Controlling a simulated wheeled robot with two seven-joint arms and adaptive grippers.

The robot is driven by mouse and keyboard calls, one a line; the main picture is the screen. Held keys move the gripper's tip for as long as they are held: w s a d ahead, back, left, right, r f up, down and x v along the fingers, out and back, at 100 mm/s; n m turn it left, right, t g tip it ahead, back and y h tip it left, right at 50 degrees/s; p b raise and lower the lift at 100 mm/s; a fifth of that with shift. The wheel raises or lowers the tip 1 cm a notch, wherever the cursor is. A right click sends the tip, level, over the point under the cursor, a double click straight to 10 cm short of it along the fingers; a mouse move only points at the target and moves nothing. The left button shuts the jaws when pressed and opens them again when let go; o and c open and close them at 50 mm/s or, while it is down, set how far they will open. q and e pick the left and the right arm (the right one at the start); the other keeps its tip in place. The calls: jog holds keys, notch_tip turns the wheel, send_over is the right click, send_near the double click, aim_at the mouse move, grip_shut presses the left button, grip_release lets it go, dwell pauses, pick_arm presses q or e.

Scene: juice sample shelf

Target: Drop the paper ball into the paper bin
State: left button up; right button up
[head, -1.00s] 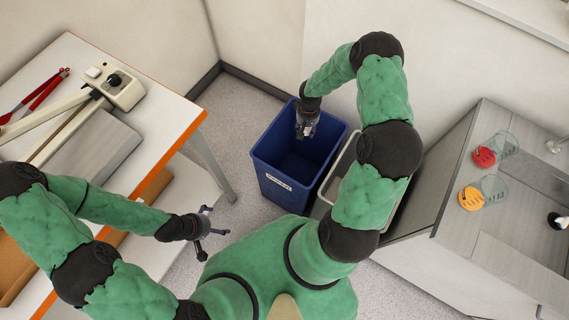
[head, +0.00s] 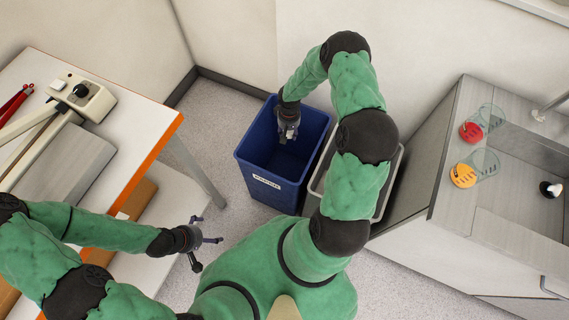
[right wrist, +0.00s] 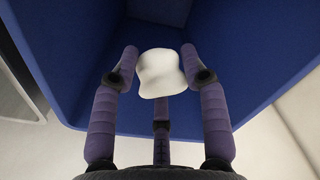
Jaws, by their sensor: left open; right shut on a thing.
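The blue bin (head: 268,186), with a white label on its front too small to read, stands on the floor against the wall. My right gripper (head: 288,136) is over its open top, pointing down. In the right wrist view the white paper ball (right wrist: 160,73) sits between the fingers of this gripper (right wrist: 159,62), which is shut on it, with the blue bin wall (right wrist: 230,70) around and beyond. My left gripper (head: 203,243) is open and empty, beside the table at the left.
A grey bin (head: 388,187) stands right beside the blue bin, partly behind my right arm. An orange-edged white table (head: 140,118) is at the left. A grey cabinet (head: 440,200) with red and yellow items in clear cups is at the right.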

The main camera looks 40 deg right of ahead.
jog(key=o, duration=1)
jog(key=shift+r, duration=0.1)
notch_tip(320, 180, up, 12)
jog(key=shift+a, duration=0.1)
